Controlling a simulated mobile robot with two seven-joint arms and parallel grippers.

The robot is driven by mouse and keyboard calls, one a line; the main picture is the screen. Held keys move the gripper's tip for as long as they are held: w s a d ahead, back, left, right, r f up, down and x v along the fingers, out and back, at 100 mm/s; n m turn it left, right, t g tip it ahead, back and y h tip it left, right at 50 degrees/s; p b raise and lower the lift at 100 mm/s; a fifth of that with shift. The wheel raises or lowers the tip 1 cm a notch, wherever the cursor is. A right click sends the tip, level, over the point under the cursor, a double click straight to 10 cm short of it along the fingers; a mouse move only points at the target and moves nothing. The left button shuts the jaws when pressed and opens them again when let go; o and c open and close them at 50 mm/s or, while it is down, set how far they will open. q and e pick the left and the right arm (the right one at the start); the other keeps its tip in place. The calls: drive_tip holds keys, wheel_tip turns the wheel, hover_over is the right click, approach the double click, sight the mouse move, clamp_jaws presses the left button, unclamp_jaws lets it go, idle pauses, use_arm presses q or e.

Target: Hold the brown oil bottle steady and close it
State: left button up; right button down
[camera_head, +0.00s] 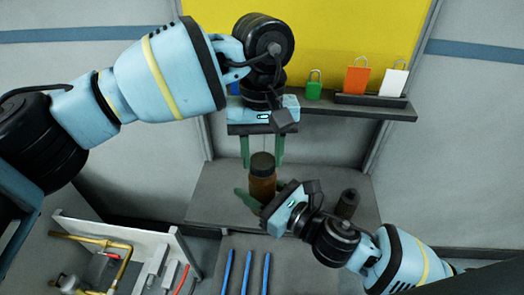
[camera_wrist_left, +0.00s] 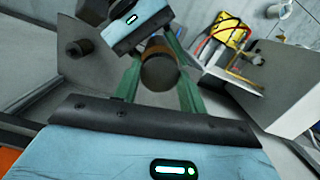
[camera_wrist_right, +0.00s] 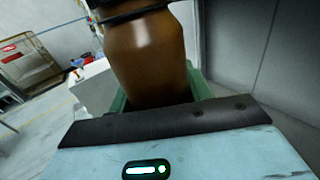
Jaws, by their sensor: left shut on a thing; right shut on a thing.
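The brown oil bottle (camera_head: 262,188) stands upright on the grey bench, with a dark cap (camera_head: 262,164) at its top. My left gripper (camera_head: 262,158) points down from above, shut on the cap; the left wrist view shows the dark cap (camera_wrist_left: 160,73) between its green fingers. My right gripper (camera_head: 264,195) comes in from the lower right, shut on the bottle's body. The right wrist view shows the brown body (camera_wrist_right: 150,60) between its fingers, and a dark edge at the top. Whether the cap is fully tight cannot be told.
A dark cylinder (camera_head: 348,204) stands on the bench (camera_head: 222,187) right of my right gripper. A shelf (camera_head: 345,108) behind holds green, orange and white tag-like items. Several blue sticks (camera_head: 247,272) lie in front.

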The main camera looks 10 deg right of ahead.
use_arm(q)
drive_tip(key=m, duration=0.6)
drive_tip(key=shift+m+y, duration=0.3)
drive_tip(key=m, duration=0.5)
drive_tip(key=shift+m+t, duration=0.3)
drive_tip(key=shift+t, duration=0.1)
drive_tip(key=o, duration=0.9)
drive_tip(key=shift+o, duration=0.2)
drive_tip(key=shift+s+r, duration=0.1)
drive_tip(key=shift+r, duration=2.15)
drive_tip(key=shift+c, duration=0.4)
